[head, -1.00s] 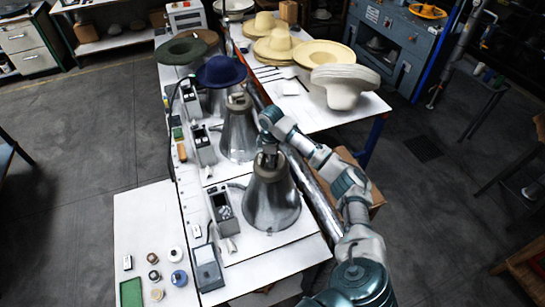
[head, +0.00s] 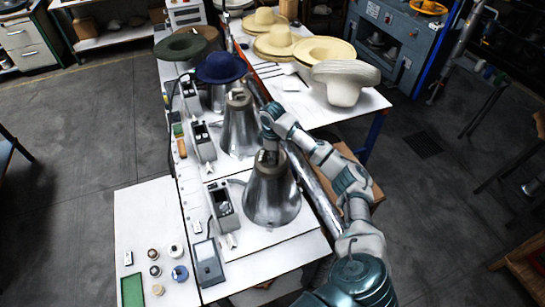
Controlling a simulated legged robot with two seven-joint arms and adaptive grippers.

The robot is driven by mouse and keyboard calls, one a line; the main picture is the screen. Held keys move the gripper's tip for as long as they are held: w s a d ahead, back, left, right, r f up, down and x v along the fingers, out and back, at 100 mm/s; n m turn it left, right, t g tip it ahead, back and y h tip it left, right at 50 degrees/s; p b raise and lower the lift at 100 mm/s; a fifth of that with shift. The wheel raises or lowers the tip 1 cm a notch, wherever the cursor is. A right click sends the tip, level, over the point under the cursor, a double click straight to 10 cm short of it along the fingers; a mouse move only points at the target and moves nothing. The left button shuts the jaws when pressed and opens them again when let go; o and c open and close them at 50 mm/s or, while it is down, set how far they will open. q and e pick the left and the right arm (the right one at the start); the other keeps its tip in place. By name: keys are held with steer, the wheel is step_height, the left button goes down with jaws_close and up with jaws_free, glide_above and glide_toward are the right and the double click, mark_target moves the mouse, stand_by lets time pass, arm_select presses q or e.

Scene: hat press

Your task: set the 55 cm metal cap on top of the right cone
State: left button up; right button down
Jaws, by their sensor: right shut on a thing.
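The nearest metal cone (head: 271,198), the rightmost of the row, stands upright on the white bench. My right gripper (head: 268,142) is directly above its top. It is shut on a small metal cap (head: 267,157), which is at the cone's tip. The fingers partly hide the cap, and I cannot tell whether it rests fully on the cone. The middle cone (head: 238,130) has a grey cap (head: 239,97) on top. My left gripper is not in view.
A blue hat (head: 221,68) covers the far cone. Grey control boxes (head: 222,205) stand left of the cones. Several straw hats (head: 279,40) and a pale hat form (head: 345,82) are on the back table. Small jars (head: 179,274) and a green pad (head: 132,290) lie at front left.

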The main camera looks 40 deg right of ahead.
stand_by(0.9)
steer(key=c, duration=1)
jaws_free()
steer(key=shift+a+f, duration=0.1)
steer(key=shift+r, duration=3.8)
steer(key=shift+s+f, duration=0.1)
